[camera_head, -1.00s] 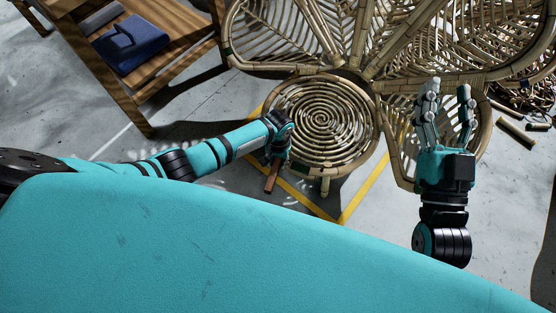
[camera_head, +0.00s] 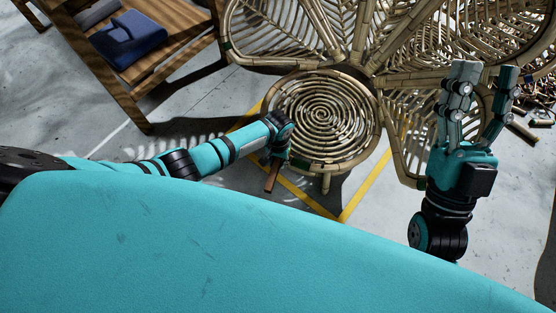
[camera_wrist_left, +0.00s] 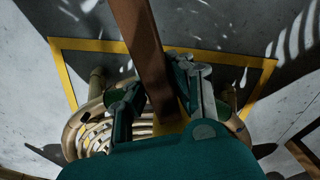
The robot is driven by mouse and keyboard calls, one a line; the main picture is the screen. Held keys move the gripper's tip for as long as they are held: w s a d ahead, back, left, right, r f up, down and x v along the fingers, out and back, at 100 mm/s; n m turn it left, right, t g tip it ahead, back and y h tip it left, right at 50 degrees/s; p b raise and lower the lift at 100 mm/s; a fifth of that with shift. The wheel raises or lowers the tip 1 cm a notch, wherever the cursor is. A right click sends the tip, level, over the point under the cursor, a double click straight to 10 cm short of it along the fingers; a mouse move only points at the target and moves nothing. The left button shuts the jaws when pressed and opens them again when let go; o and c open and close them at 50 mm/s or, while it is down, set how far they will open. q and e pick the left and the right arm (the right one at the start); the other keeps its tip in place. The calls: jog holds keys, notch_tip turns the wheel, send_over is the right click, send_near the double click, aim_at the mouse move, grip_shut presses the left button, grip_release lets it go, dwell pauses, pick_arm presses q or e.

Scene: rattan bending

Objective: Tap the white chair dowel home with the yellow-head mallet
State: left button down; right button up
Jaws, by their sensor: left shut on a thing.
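The rattan chair (camera_head: 368,72) stands ahead of me, with a round spiral seat (camera_head: 325,118) and petal-shaped back panels. My left gripper (camera_head: 279,152) is at the left edge of the seat, shut on a brown wooden handle (camera_head: 271,178), which I take to be the mallet's. In the left wrist view the handle (camera_wrist_left: 143,45) runs from the top edge down between the fingers (camera_wrist_left: 165,95). I cannot make out the white dowel in either view. My right gripper (camera_head: 486,76) is open and empty, fingers pointing up, right of the seat.
A wooden bench (camera_head: 160,55) with a folded blue item (camera_head: 128,40) stands at the upper left. Yellow floor tape (camera_head: 365,190) marks a corner around the chair. Cut rattan pieces (camera_head: 520,130) lie at the far right. The grey floor is clear at the lower right.

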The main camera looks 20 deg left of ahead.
aim_at(278, 159)
pick_arm(q)
jog(key=shift+r+p, duration=0.8)
jog(key=shift+r, duration=0.05)
jog(key=shift+r+p, duration=0.7)
jog(key=shift+p, duration=0.15)
pick_arm(e)
jog(key=w+f+g+h, duration=0.3)
jog(key=w+f+g, duration=0.2)
jog(key=f+g, duration=0.4)
notch_tip(278, 159, down, 4)
jog(key=shift+w+d+f+h, duration=0.15)
jog(key=shift+w+d+h, duration=0.05)
jog(key=shift+d+h, duration=0.1)
pick_arm(q)
jog(key=shift+f, duration=0.2)
pick_arm(e)
jog(key=shift+a+r, duration=0.15)
jog(key=shift+r, duration=0.2)
